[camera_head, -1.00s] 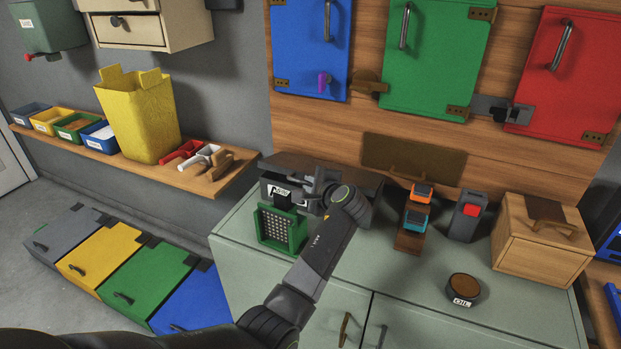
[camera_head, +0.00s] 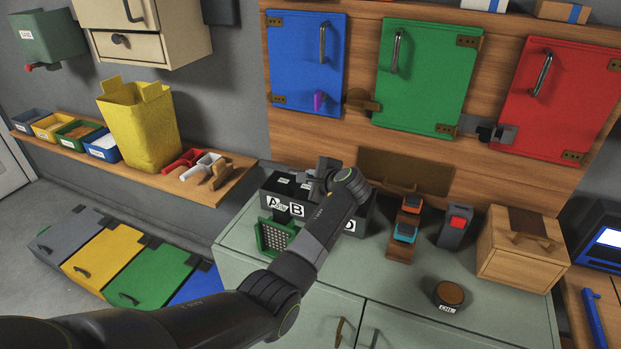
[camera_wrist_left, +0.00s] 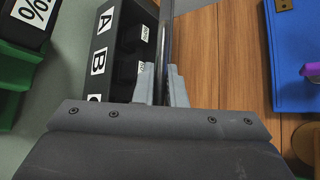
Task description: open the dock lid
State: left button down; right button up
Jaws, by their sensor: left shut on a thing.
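The dock is a long dark box (camera_head: 262,195) on the grey-green cabinet, with its compartments showing from above. White letter labels A, B and D show on its front; the wrist view shows A, B and part of another on the dock (camera_wrist_left: 113,40). My left gripper (camera_head: 322,173) is over the dock's back middle, its wrist hiding part of the box. In the wrist view its fingers (camera_wrist_left: 162,85) are shut on a thin dark, shiny bar or edge of the lid (camera_wrist_left: 165,35), beside the open compartments. The lid's full shape and tilt are hidden. My right gripper is not in view.
A green perforated holder (camera_head: 273,236) stands before the dock. To its right are a stand with orange and teal pieces (camera_head: 405,233), a red-button box (camera_head: 455,227), a wooden box (camera_head: 518,250) and a round tin (camera_head: 449,294). The wooden wall is close behind.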

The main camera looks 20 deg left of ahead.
pick_arm(q)
jog(key=shift+w, duration=0.1)
dwell(0.3)
jog(key=c, duration=1.5)
grip_release()
jog(key=shift+r, duration=0.1)
